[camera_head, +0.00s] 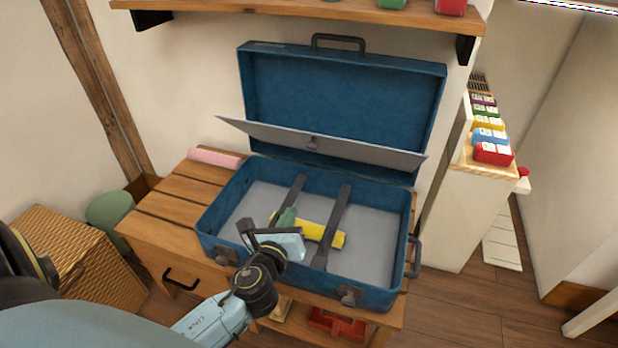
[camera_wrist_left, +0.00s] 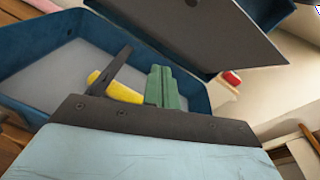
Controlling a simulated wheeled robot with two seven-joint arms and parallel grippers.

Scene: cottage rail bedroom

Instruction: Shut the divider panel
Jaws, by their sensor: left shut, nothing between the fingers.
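The divider panel (camera_head: 320,141) is a thin grey sheet with a small dark latch in its middle. It is hinged near the back of an open blue suitcase (camera_head: 213,213) and tilts up, apart from the lid (camera_head: 345,97). In the left wrist view the panel (camera_wrist_left: 205,30) spans the top. My left gripper (camera_head: 268,226) is shut and empty, above the front left part of the suitcase and below the panel, apart from it. In the left wrist view its dark and pale blue body covers the bottom. My right gripper is not in view.
The suitcase rests on a wooden bench (camera_head: 160,228). A wooden shelf (camera_head: 300,14) hangs above. A wicker box (camera_head: 75,255) stands left.

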